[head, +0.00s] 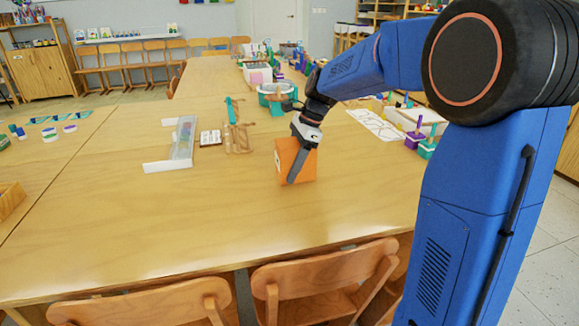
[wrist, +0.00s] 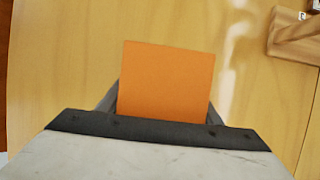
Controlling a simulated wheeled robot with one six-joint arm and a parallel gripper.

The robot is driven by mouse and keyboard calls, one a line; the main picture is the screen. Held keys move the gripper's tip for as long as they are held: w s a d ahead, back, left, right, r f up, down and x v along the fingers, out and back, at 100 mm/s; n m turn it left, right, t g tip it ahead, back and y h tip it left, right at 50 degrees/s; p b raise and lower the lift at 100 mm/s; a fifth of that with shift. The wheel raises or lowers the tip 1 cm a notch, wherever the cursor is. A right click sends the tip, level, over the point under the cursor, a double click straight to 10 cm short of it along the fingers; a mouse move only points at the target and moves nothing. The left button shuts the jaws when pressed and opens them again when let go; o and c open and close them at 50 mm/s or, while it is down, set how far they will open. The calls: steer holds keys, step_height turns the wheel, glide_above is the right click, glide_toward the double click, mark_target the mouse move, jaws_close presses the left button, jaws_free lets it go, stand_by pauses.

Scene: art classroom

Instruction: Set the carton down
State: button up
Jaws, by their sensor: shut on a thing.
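The orange carton (head: 305,164) is at the middle of the wooden table (head: 220,220) in the head view. My gripper (head: 296,165) reaches down from above with its fingers on either side of the carton and is shut on it. In the wrist view the carton's flat orange top (wrist: 166,82) shows between the fingers. The carton looks about upright. Its bottom edge appears at or very close to the tabletop; I cannot tell whether it touches.
A wooden stand with a teal tool (head: 236,128) and a clear tray with white edges (head: 180,148) are to the left. A round teal tub (head: 276,95) is behind. Purple and green holders (head: 427,148) are at the right. The table in front is clear; chairs (head: 330,280) line its near edge.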

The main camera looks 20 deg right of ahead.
steer(key=shift+f, duration=0.1)
steer(key=o, duration=1.5)
steer(key=shift+c, duration=0.2)
